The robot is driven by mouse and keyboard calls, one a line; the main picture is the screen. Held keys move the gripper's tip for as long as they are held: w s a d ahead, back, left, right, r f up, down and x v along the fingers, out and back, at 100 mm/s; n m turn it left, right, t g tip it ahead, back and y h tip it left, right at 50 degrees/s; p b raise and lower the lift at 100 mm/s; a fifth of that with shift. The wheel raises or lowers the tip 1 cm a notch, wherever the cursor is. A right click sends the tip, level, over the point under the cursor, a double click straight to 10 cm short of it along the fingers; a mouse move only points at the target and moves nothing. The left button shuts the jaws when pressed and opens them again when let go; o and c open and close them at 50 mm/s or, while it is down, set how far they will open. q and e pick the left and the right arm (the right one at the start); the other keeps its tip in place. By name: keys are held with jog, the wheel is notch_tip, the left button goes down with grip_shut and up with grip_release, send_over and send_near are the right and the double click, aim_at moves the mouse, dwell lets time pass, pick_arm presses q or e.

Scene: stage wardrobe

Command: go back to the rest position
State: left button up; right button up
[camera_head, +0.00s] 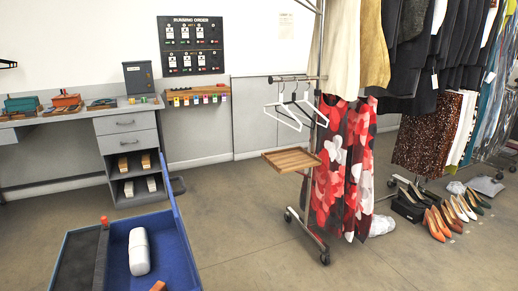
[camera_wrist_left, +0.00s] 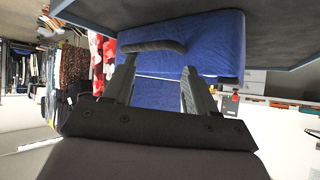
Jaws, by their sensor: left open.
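My left gripper (camera_wrist_left: 160,68) shows in the left wrist view with its two dark fingers spread apart. No object is seen held between them. Neither gripper shows in the head view.
The open blue case (camera_head: 175,240) is at the lower left, with a white rounded object (camera_head: 139,250) over it. A clothes rail with a red floral dress (camera_head: 345,165) stands right. A desk (camera_head: 125,122) stands left. Floor (camera_head: 250,215) between is clear.

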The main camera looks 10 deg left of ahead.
pick_arm(q)
jog(key=s+d+f+g+y, duration=0.1)
jog(key=s+d+g, duration=0.3)
jog(key=s, duration=0.3)
jog(key=s+d+f+g, duration=0.25)
jog(key=s+d, duration=0.25)
jog(key=s, duration=0.3)
jog(key=w+d+f+t+h, duration=0.1)
jog(key=w+d+f+t, duration=0.1)
jog(key=w+f+t, duration=0.4)
jog(key=shift+w+d+f+h+p, duration=0.15)
jog(key=shift+d+f+h+p, duration=0.2)
jog(key=shift+f, duration=0.7)
jog(key=shift+c, duration=1.4)
jog(key=shift+w+d, duration=0.1)
